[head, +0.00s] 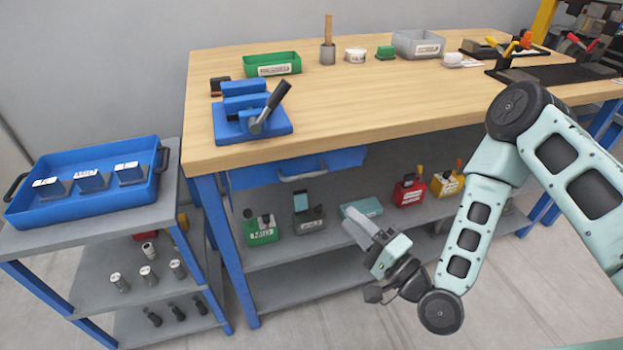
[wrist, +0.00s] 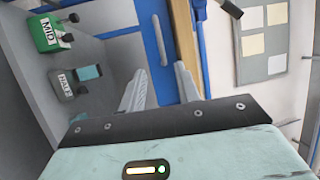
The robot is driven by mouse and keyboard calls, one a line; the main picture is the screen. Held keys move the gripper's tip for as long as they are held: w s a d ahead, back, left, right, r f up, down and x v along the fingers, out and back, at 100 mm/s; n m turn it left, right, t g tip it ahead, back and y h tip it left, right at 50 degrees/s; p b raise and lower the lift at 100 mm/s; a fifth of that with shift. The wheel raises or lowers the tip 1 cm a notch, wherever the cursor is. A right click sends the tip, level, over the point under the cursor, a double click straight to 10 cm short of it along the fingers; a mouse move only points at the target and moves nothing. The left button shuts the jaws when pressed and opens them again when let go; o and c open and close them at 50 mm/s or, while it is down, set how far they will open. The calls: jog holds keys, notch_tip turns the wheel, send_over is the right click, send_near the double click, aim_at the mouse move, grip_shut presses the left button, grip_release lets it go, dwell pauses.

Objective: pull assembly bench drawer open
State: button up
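The assembly bench (head: 420,90) has a light wooden top and blue legs. Its blue drawer (head: 345,160) sits under the top at the left, its front close beneath the bench edge, with a grey bar handle (head: 303,173). My gripper (head: 353,220) is in front of the lower shelf, below and right of the handle, apart from it. In the wrist view, its two grey fingers (wrist: 161,85) are spread with nothing between them. The handle (wrist: 161,42) shows beyond the fingertips, in line with the gap, on the blue drawer front (wrist: 172,70).
A blue clamp fixture (head: 250,122) stands on the bench top above the drawer. Several small units, including a green one (head: 261,230), stand on the shelf below. A grey cart (head: 85,222) with a blue tray (head: 60,205) is at the left. Floor in front is clear.

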jog(key=p+x, duration=0.1)
jog(key=x, duration=1.3)
grip_shut()
